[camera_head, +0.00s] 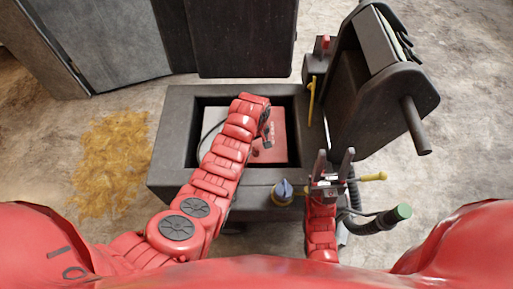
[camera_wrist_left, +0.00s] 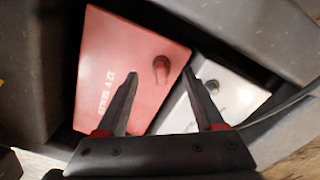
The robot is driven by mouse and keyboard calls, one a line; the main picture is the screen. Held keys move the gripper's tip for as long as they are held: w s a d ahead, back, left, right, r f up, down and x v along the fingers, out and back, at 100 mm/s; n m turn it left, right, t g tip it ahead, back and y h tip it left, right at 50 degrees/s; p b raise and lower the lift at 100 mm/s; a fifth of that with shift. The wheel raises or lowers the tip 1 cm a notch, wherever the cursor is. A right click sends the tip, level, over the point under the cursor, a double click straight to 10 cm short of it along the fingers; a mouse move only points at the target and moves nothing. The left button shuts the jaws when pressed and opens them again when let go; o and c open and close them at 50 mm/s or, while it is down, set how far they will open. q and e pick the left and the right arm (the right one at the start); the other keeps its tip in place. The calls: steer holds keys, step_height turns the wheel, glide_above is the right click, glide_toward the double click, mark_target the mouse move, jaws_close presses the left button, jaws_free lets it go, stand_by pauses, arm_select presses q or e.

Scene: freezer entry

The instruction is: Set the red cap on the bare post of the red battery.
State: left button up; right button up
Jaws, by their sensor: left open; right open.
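The red battery (camera_head: 279,137) lies in the dark open box, beside a pale unit. It fills the left middle of the left wrist view (camera_wrist_left: 118,55). A small dark-red round piece (camera_wrist_left: 161,68) stands on its top; I cannot tell whether this is the red cap on the post or apart from it. It also shows in the head view (camera_head: 255,152). My left gripper (camera_head: 267,138) is over the red battery, fingers apart and empty, with the piece ahead between the fingertips in the left wrist view (camera_wrist_left: 168,78). My right gripper (camera_head: 334,156) is open and empty, pointing up beside the box.
The box rim (camera_head: 172,135) surrounds the batteries. The pale unit (camera_wrist_left: 225,85) carries a small round post. A blue knob (camera_head: 284,189) sits at the front rim. A dark machine part (camera_head: 375,85) stands right. A green-ended hose (camera_head: 402,211) lies near my right gripper.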

arm_select(q)
step_height(320, 180, up, 9)
steer(key=b, duration=0.1)
step_height(320, 180, up, 6)
steer(key=p, duration=0.6)
glide_above(256, 148)
steer(key=shift+s+d, duration=0.1)
steer(key=shift+f, duration=0.1)
